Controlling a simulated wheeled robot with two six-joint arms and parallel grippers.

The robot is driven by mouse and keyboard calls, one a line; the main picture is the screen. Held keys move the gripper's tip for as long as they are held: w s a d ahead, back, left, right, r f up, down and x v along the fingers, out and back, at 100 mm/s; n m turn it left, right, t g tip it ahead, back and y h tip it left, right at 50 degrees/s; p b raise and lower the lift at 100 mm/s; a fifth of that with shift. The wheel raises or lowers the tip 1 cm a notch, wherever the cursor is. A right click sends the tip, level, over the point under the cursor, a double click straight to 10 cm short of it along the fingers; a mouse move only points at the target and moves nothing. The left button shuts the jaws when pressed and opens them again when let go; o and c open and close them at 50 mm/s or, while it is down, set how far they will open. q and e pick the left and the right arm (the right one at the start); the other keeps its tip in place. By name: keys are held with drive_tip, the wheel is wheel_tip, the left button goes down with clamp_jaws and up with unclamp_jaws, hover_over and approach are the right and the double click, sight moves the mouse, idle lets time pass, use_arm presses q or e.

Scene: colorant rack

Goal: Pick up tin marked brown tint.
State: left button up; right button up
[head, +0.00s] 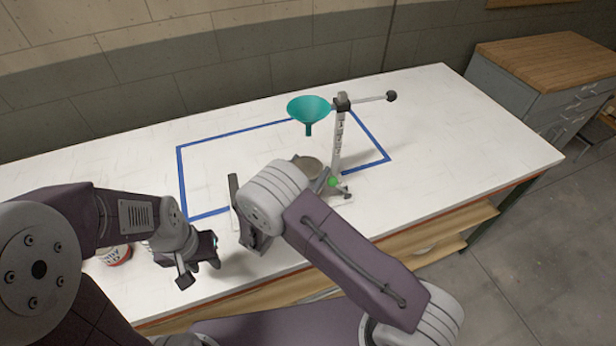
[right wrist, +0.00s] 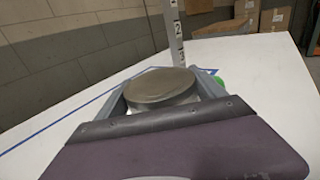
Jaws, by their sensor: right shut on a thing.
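A tin with a grey round lid (head: 308,166) is below the teal funnel, beside the post of the stand. Its lid also shows in the right wrist view (right wrist: 160,87), between the fingers of my right gripper (right wrist: 165,90). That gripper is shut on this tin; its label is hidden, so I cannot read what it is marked. My left gripper (head: 198,272) is over the table's front left, apart from the tin, with its fingers apart and nothing seen between them.
The teal funnel (head: 308,108) hangs on a stand with a marked post (head: 338,145), close to the grey-lidded tin. A blue tape outline (head: 235,131) surrounds this area on the white table (head: 430,120). The table's right part is clear. A wood-topped cabinet (head: 545,65) stands beyond.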

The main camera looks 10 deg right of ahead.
drive_tip(key=shift+w, duration=0.15)
drive_tip(key=r, duration=1)
drive_tip(key=shift+s+r, duration=0.15)
drive_tip(key=shift+s, duration=0.1)
